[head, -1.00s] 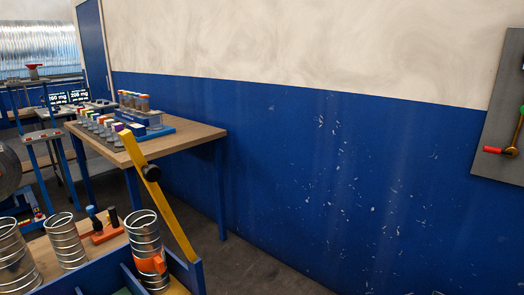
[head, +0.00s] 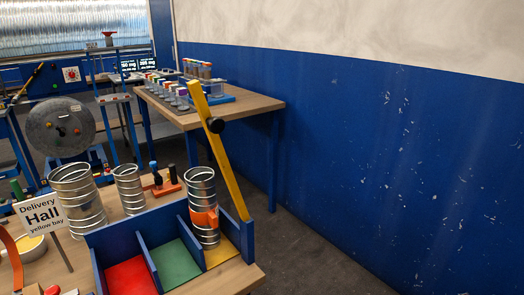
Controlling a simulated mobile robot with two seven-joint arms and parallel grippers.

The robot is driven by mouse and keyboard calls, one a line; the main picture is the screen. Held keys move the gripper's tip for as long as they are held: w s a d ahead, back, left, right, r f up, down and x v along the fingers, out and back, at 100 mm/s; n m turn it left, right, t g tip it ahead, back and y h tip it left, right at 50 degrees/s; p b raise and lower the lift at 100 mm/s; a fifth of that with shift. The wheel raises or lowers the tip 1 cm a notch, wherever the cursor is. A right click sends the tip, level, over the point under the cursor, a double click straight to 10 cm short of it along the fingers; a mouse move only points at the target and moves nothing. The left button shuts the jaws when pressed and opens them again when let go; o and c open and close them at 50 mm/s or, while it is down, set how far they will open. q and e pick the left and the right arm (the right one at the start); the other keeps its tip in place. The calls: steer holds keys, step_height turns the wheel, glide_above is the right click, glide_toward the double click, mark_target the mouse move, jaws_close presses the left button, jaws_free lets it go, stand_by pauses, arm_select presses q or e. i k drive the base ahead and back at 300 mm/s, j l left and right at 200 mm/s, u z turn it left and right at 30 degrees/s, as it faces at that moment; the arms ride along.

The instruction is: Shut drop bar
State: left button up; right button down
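The yellow drop bar (head: 222,158) stands raised and tilted at the right end of the blue bay rack (head: 120,238) in the head view. A black knob (head: 216,125) sits partway along it. The rack has a red bay (head: 131,277), a green bay (head: 176,264) and a yellow bay (head: 222,251). A spiral duct piece (head: 203,190) with an orange band (head: 205,217) stands upright in the yellow bay. Neither of my grippers is in view.
More spiral ducts (head: 78,200) stand behind the rack, with a sign (head: 42,214) reading "Delivery Hall yellow bay" at left. A wooden table (head: 255,104) with small jars is behind. Bare floor (head: 310,255) lies to the right, before the blue wall (head: 370,150).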

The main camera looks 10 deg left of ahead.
mark_target(213, 126)
steer(key=u, duration=0.9)
steer(key=i+l+u, duration=0.1)
steer(key=l+u, duration=0.2)
steer(key=u, duration=0.15)
steer(key=l+u, duration=0.3)
steer(key=u, duration=0.15)
steer(key=l+u, duration=0.4)
steer(key=l, duration=0.4)
steer(key=l+u, duration=0.1)
steer(key=l, duration=0.3)
steer(key=k+l, duration=0.15)
steer(key=l, duration=0.2)
steer(key=u, duration=0.05)
